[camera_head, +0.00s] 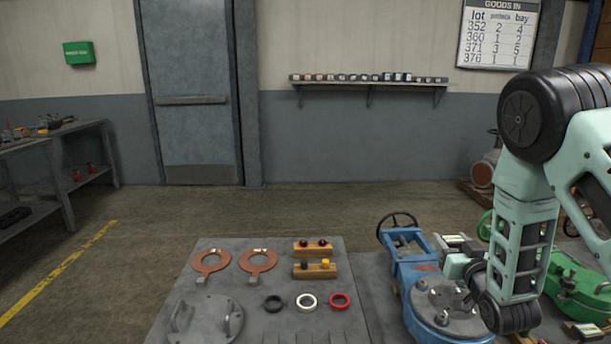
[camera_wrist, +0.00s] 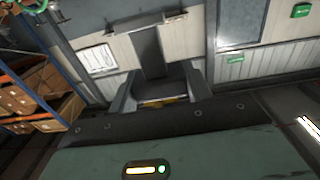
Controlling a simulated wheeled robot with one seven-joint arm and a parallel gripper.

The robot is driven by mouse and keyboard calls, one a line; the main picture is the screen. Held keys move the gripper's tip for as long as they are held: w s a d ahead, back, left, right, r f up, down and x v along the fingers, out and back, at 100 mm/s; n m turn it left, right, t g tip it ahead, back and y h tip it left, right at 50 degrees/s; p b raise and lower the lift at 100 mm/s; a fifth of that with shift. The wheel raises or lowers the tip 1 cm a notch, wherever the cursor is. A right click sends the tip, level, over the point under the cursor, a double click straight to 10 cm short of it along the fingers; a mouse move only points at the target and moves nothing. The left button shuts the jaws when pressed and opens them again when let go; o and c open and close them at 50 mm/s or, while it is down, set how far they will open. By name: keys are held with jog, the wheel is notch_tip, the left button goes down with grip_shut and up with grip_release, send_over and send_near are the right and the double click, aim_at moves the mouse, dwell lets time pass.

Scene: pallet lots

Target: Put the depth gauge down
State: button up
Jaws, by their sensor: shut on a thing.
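My gripper (camera_wrist: 160,88) shows in the wrist view, with its two dark fingers closed on a dark grey piece. That piece looks like the depth gauge (camera_wrist: 150,52), with an upright bar standing beyond the fingers; its full outline is hard to separate from the wall behind. In the head view my arm comes down at the right, over the blue valve's side. The fingers and the gauge cannot be made out clearly there.
A grey plate (camera_head: 262,328) holds two copper rings (camera_head: 258,262), two wooden blocks (camera_head: 314,269), small black, white and red rings (camera_head: 340,301) and a grey flange (camera_head: 212,318). The blue valve (camera_head: 425,285) stands right of it, a green casting (camera_head: 580,290) farther right.

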jog(key=shift+s+a+r+p, duration=0.55)
jog(key=shift+a+r+p, duration=0.3)
jog(key=shift+p, duration=0.55)
jog(key=shift+f, duration=0.2)
jog(key=shift+w+f+b, duration=0.1)
jog(key=shift+f+b, duration=0.05)
jog(key=shift+b, duration=0.3)
jog(key=d+f+b, duration=0.1)
jog(key=b, duration=0.2)
jog(key=w+d+f+b, duration=0.1)
jog(key=b, duration=0.2)
jog(key=d+f+b, duration=0.1)
jog(key=b, duration=0.2)
jog(key=shift+w+d+f, duration=0.1)
jog(key=shift+w+d, duration=0.25)
jog(key=shift+d, duration=0.05)
jog(key=d+f+b, duration=0.2)
jog(key=d+b, duration=0.4)
jog(key=b, duration=0.6)
jog(key=shift+s+d+f+y, duration=0.2)
jog(key=shift+d+f+y, duration=0.05)
jog(key=shift+d+y, duration=0.05)
